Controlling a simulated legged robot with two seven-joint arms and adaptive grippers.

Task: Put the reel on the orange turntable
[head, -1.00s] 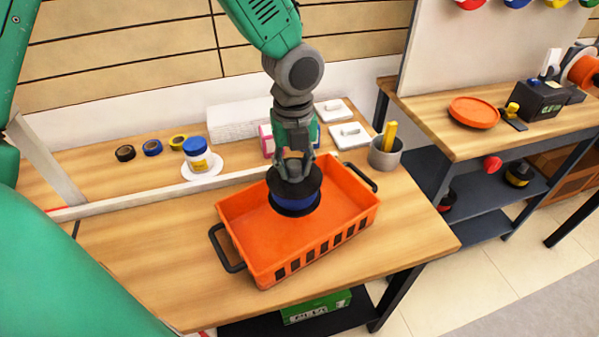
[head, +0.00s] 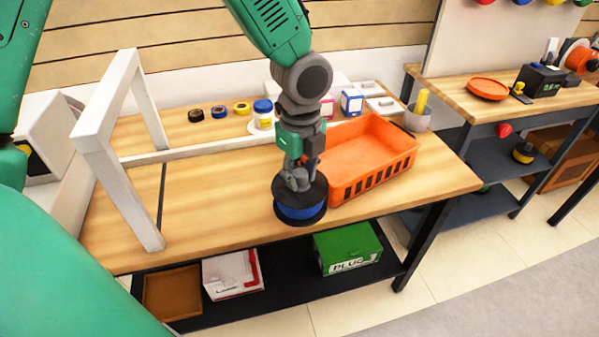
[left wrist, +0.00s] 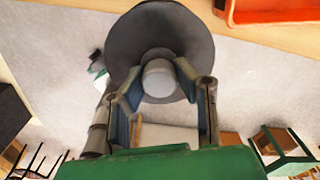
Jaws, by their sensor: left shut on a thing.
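The reel (head: 301,211) has black flanges and a blue middle. My left gripper (head: 299,181) is shut on its top hub and holds it at the front edge of the wooden table, left of the orange crate. In the left wrist view, the reel's dark flange (left wrist: 160,32) and pale hub sit between the fingers (left wrist: 158,88), with floor behind it. The orange turntable (head: 487,88) is a flat round disc on the second table at the right, with nothing on it. My right gripper is not in view.
The orange crate (head: 372,150) stands empty on the near table (head: 225,205). A grey cup (head: 416,120) is behind its right end. A black box (head: 540,80) stands right of the turntable. A white frame (head: 118,150) rises at the left. Floor separates the two tables.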

